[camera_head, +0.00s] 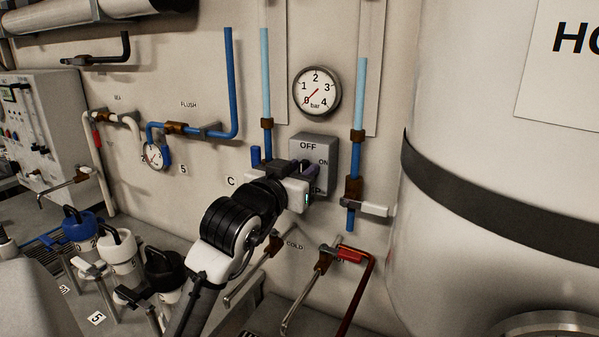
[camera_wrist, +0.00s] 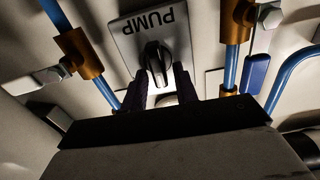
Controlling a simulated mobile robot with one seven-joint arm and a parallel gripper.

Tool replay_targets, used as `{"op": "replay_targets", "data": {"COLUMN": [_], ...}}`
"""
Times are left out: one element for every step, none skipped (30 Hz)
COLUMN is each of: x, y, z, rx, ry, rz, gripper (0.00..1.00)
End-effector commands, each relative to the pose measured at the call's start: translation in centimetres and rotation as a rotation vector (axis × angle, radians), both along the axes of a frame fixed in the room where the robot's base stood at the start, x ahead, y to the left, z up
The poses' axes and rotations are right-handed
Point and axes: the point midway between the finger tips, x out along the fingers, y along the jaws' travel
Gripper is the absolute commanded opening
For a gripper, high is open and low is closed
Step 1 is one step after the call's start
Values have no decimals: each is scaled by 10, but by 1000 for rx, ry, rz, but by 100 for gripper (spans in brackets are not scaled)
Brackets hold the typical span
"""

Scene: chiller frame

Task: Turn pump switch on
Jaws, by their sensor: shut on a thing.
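The pump switch box (camera_head: 318,147) is a grey plate on the wall, with OFF at its top and ON at its right. In the wrist view its plate (camera_wrist: 130,38) shows upside down with the word PUMP. The dark switch knob (camera_wrist: 155,60) sits between the fingers of my gripper (camera_wrist: 160,85); its long side runs roughly up and down in that view. My gripper (camera_head: 302,170) is shut on the knob. In the head view the gripper hides the knob and part of the lettering, so the knob's setting cannot be read there.
A round bar gauge (camera_head: 317,91) is above the box, its red needle low. Blue pipes with brass fittings (camera_head: 354,190) run on both sides. A white valve handle (camera_head: 365,208) is at the right. A large white tank (camera_head: 460,120) fills the right side. Jugs (camera_head: 120,250) stand lower left.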

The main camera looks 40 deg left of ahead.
Motion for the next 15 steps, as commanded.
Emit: {"op": "replay_targets", "data": {"x": [0, 0, 0, 0, 1, 1, 1, 1, 1, 1, 1, 1, 2, 1, 2], "y": [0, -1, -1, -1, -2, -2, -3, -3, -3, -4, -4, -4, -5, -5, -6], "z": [-2, -3, -3, -3, -4, -4, -5, -5, -6, -5, -6, -6, -6, -6, -6], "rx": [16, 27, 45, 60, 78, 104, 123, 146, 178, 202, 228, 264, 291, 320, 357], "ry": [2, 4, 9, 11, 16, 22, 27, 32, 40, 45, 53, 60, 67, 74, 83], "rz": [0, -1, -1, -1, -2, -2, -2, -2, -3, -2, -3, -2, -3, -2, -3], "gripper": [7, 7, 7, 7, 7, 7, 7, 6, 6, 6, 6, 6, 6, 6, 6]}}
